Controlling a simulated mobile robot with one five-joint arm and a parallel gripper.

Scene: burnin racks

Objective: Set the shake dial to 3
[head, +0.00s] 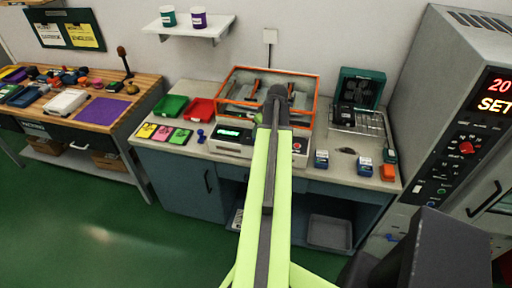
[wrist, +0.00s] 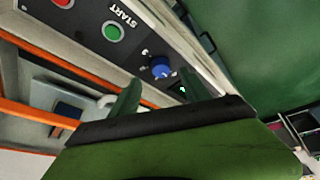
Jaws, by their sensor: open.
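The shake dial (wrist: 161,68) is a blue knob on the dark front panel of the shaker, with small white marks around it, seen in the wrist view. Its setting is too small to read. My gripper (wrist: 160,82) is open, with one dark green finger on each side of the dial in the picture; I cannot tell whether they touch it. The green START button (wrist: 112,32) and a red button (wrist: 63,3) lie further along the panel. In the head view the shaker (head: 233,149) has an orange frame; my arm hides its dial and my gripper there.
Green (head: 170,106) and red (head: 200,110) trays and coloured cards (head: 163,132) lie left of the shaker. A tall grey oven (head: 432,110) stands far right. Green floor is free in front.

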